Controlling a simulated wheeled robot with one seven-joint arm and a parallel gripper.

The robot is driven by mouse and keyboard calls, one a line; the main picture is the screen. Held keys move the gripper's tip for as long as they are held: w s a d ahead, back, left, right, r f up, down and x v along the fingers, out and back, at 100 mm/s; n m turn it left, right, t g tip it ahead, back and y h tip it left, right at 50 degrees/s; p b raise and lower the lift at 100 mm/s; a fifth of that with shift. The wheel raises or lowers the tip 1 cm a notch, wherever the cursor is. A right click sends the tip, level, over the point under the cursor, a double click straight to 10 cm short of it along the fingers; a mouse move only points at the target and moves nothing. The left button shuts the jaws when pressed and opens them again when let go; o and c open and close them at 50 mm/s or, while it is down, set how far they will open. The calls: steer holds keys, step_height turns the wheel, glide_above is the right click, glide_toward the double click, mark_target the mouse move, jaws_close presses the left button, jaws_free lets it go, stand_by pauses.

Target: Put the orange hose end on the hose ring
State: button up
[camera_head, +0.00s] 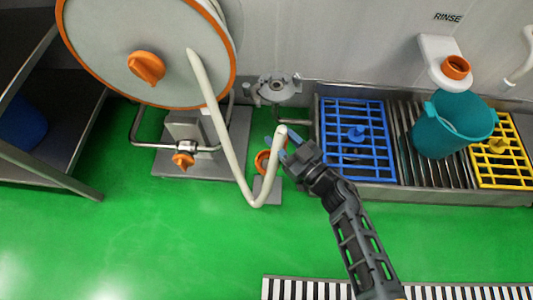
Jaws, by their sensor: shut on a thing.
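A pale hose hangs from the reel and loops up to its raised end (282,131), which is at my gripper (278,147). My gripper has blue fingertips and is shut on the hose end; little of its orange part shows between the fingers. An orange ring (262,161) stands low on a grey base plate (273,190), just left of and below my gripper in the picture. I take it to be the hose ring. The hose passes in front of the base. I cannot tell the height gap between hose end and ring.
The large hose reel (130,60) with an orange knob stands at the left, above an orange-handled valve (183,160). A grate bench with blue grid (355,115), teal bucket (445,125) and yellow grid (508,165) is at the right.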

steer(key=shift+a+f+b, duration=0.6)
steer(key=shift+f+b, duration=0.05)
steer(key=shift+f, duration=0.35)
steer(key=shift+a+f+b, duration=0.55)
steer(key=shift+f+b, duration=0.1)
steer(key=shift+f, duration=0.35)
steer(key=shift+a+f+b, duration=0.6)
steer(key=shift+f+b, duration=0.05)
steer(key=shift+f, duration=0.35)
steer(key=shift+f, duration=0.1)
steer(key=shift+f, duration=0.1)
steer(key=o, duration=1.3)
steer(key=shift+c, duration=0.2)
steer(key=shift+r, duration=0.25)
steer(key=p+v, duration=0.3)
steer(key=v, duration=0.9)
steer(key=shift+d, duration=0.2)
